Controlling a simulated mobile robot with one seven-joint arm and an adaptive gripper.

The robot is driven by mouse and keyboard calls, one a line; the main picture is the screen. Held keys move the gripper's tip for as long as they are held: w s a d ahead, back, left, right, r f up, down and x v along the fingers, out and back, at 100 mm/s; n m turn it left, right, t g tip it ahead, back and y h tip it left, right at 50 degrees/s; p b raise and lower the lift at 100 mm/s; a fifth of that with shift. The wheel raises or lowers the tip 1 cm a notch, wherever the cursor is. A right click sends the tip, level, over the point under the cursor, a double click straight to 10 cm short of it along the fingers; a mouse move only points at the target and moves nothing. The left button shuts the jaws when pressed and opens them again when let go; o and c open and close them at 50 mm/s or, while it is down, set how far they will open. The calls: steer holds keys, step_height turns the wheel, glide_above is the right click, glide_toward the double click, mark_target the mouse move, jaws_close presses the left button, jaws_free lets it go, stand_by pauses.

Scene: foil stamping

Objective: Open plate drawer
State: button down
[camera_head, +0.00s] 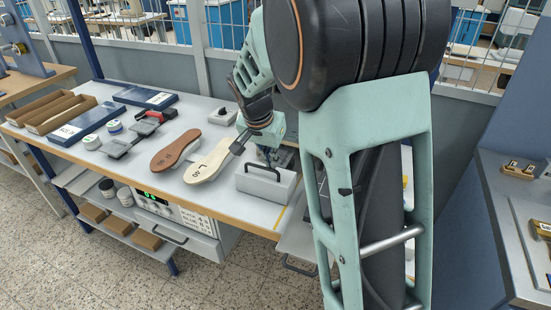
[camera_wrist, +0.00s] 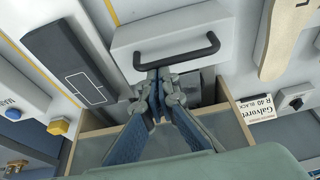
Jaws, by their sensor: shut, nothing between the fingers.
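A pale grey box-like unit (camera_head: 265,186) with a black bar handle (camera_head: 263,171) stands on the bench near its right end. In the wrist view, the unit (camera_wrist: 180,22) and its handle (camera_wrist: 178,53) fill the top middle. My gripper (camera_wrist: 157,77) is shut and empty, with its fingertips close to the handle; I cannot tell whether they touch it. In the head view my gripper (camera_head: 270,155) is partly hidden behind the unit. Under the bench, a drawer front (camera_head: 185,236) has a dark handle (camera_head: 166,235). Another low handle (camera_head: 299,267) shows beside my arm.
A pale shoe sole (camera_head: 208,163) and a brown one (camera_head: 175,150) lie left of the unit. A wood-edged grey surface (camera_wrist: 100,147) lies beneath my fingers.

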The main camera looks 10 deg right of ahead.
steer(key=s+a+b, duration=0.4)
steer(key=s+a, duration=0.5)
steer(key=s, duration=0.3)
steer(key=shift+s+b, duration=0.15)
steer(key=shift+b, duration=0.2)
steer(key=shift+r, duration=0.1)
